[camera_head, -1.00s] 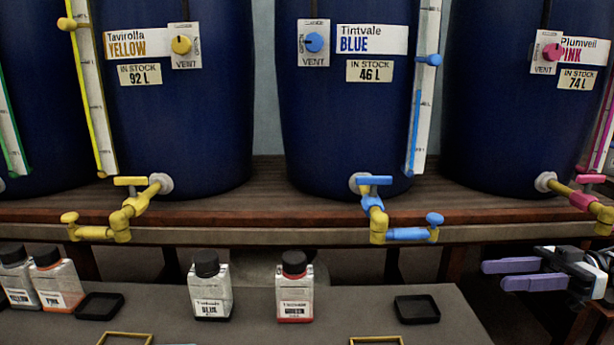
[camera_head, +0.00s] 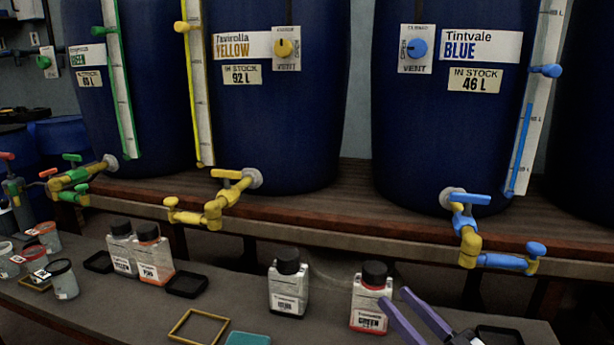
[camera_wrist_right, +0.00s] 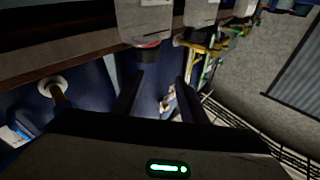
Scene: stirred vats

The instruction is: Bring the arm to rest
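My right gripper (camera_head: 394,297) has two purple fingers. They stand apart, with nothing visible between them, at the lower right side of the red-based bottle labelled GREEN (camera_head: 369,296). In the head view the near fingertip reaches the bottle's edge; I cannot tell whether it touches. In the right wrist view the dark fingers of the right gripper (camera_wrist_right: 157,82) are also apart, and a red-edged bottle (camera_wrist_right: 145,22) with a black cap lies just beyond their tips. My left gripper is not in view.
A black-capped bottle (camera_head: 288,287) stands to the left, with a yellow frame (camera_head: 200,328) and a teal pad (camera_head: 248,339) nearby. Two more bottles (camera_head: 138,252) stand further left beside a black tray (camera_head: 186,285). Yellow (camera_head: 214,210) and blue taps (camera_head: 468,240) jut out above the bench.

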